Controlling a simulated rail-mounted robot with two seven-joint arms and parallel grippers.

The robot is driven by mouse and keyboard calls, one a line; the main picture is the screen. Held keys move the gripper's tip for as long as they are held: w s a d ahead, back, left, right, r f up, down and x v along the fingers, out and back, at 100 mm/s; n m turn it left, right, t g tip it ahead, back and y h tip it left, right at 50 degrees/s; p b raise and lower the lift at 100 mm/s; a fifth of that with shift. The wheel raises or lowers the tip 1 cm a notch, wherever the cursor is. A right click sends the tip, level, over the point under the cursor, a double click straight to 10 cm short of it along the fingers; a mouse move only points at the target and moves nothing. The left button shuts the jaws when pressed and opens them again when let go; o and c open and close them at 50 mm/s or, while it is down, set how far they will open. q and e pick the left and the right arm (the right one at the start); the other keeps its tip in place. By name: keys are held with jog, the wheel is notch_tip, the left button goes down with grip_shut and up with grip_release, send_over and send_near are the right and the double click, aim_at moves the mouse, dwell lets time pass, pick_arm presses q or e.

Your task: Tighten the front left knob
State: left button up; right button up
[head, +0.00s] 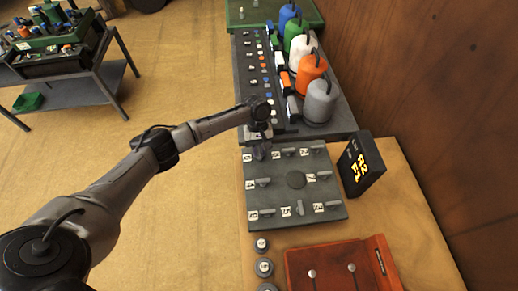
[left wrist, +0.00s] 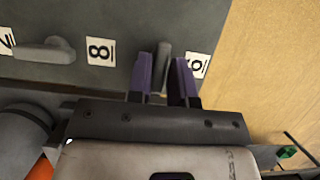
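A dark grey knob board (head: 230,207) lies on the wooden table with several grey knobs beside white number labels. My left gripper (head: 260,139) is over the board's far left corner. In the left wrist view its two purple fingers (left wrist: 163,78) stand on either side of a grey knob (left wrist: 163,58), with almost no gap. This knob's bar is in line with the fingers. The label beside it (left wrist: 197,66) is partly hidden and reads like a 6 or 9. The neighbouring knob (left wrist: 45,51), near label 8, lies crosswise. My right gripper is out of view.
A black display (head: 362,166) with yellow characters stands right of the board. Colored canisters (head: 319,101) stand beyond it. A red-brown panel (head: 330,262) and several round knobs (head: 264,267) lie nearer. A cart (head: 75,92) stands at upper left; the floor between is clear.

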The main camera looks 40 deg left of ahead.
pick_arm(q)
grip_shut()
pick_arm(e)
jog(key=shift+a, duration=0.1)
pick_arm(q)
jog(key=shift+r, duration=0.1)
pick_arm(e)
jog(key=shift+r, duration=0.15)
